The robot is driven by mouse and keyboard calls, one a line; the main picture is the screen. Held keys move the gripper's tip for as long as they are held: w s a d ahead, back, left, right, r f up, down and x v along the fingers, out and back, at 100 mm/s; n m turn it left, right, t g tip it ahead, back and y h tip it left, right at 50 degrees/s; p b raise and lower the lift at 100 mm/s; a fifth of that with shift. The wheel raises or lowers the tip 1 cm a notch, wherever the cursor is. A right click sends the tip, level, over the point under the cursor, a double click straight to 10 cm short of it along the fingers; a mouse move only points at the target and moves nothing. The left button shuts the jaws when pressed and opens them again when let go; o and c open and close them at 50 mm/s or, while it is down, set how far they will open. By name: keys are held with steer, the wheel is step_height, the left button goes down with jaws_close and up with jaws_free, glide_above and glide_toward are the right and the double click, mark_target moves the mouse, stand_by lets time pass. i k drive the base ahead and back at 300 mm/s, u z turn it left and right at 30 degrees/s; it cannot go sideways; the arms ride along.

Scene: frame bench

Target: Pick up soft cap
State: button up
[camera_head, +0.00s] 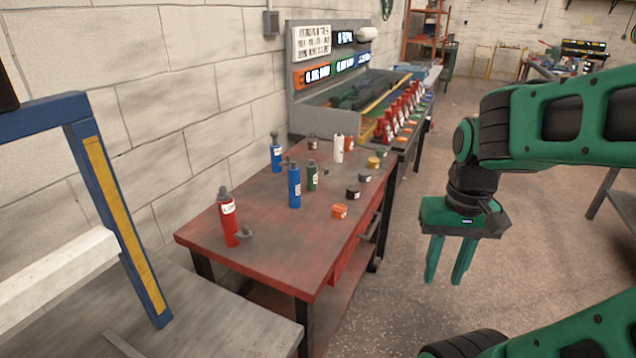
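No label that I can read marks a soft cap, so I cannot tell which item it is. Several small round cap-like items are on the red workbench (275,244): an orange one (339,211) near the front right, a black one (352,192), another black one (365,176) and a yellow one (374,162) farther back. A small grey piece (246,233) lies beside the red bottle (228,215). My green gripper (444,281) hangs pointing down, right of the workbench and apart from it. Its two fingers are apart with nothing between them.
Blue bottles (294,186) (276,155), a green bottle (312,176) and a white bottle (338,148) stand upright on the workbench. A blue frame (110,190) and grey table (215,310) are at left. Open floor (400,310) lies right of the workbench.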

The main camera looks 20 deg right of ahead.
mark_target(364, 176)
steer(key=u, duration=2.55)
steer(key=k, duration=1.3)
steer(key=z, duration=2.35)
steer(key=i, duration=0.8)
steer(key=z, duration=0.1)
